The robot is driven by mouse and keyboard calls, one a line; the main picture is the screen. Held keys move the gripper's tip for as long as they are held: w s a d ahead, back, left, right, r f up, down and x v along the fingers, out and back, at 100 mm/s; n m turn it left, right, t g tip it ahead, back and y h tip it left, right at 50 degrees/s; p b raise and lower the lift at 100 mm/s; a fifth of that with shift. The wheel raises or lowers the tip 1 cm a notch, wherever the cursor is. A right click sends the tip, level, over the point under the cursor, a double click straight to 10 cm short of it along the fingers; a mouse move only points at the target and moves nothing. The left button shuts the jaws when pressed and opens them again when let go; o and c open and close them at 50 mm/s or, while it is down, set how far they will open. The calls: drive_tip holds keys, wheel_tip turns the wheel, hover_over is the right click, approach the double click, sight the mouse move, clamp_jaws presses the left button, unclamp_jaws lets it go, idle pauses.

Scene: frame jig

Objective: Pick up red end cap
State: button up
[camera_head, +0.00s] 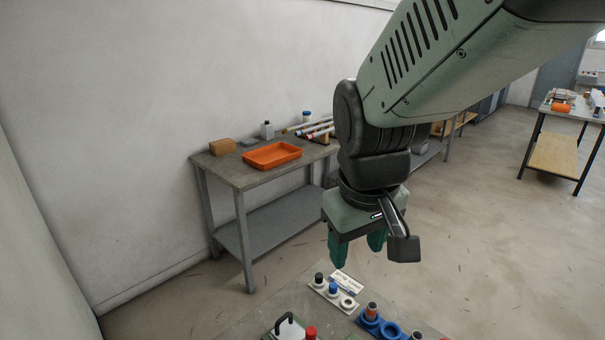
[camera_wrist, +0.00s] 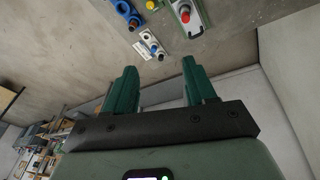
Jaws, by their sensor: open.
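A red cap (camera_head: 310,332) shows at the bottom edge of the head view, by a green fixture with a black handle (camera_head: 290,322). Its lower part is cut off by the frame. In the wrist view a red part (camera_wrist: 186,17) sits on the green fixture (camera_wrist: 199,22) near the top edge. My gripper (camera_head: 357,258) hangs above the far side of the work table, fingers down. It is open and empty, and it is clear of the red cap. In the wrist view both fingers of the gripper (camera_wrist: 158,72) are spread.
A white rack (camera_head: 322,290) holds a black cap (camera_head: 318,278), a blue cap (camera_head: 333,288) and a pale ring (camera_head: 347,302). A blue holder (camera_head: 378,326) with upright parts stands right of it. A side table with an orange tray (camera_head: 272,155) stands by the wall.

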drive_tip(key=w+a+f+n+g, duration=0.1)
drive_tip(key=w+a+f+n, duration=0.1)
drive_tip(key=f, duration=0.4)
drive_tip(key=w+a+f+n+g, duration=0.1)
drive_tip(key=w+a+f+n, duration=0.15)
drive_tip(key=f, duration=0.45)
drive_tip(key=g, duration=0.1)
hover_over(311, 331)
drive_tip(key=f, duration=0.8)
drive_tip(key=shift+s+d+f, duration=0.25)
drive_tip(key=f, duration=0.5)
drive_tip(key=shift+w+a+f, duration=0.25)
drive_tip(key=shift+w+f, duration=0.05)
clamp_jaws()
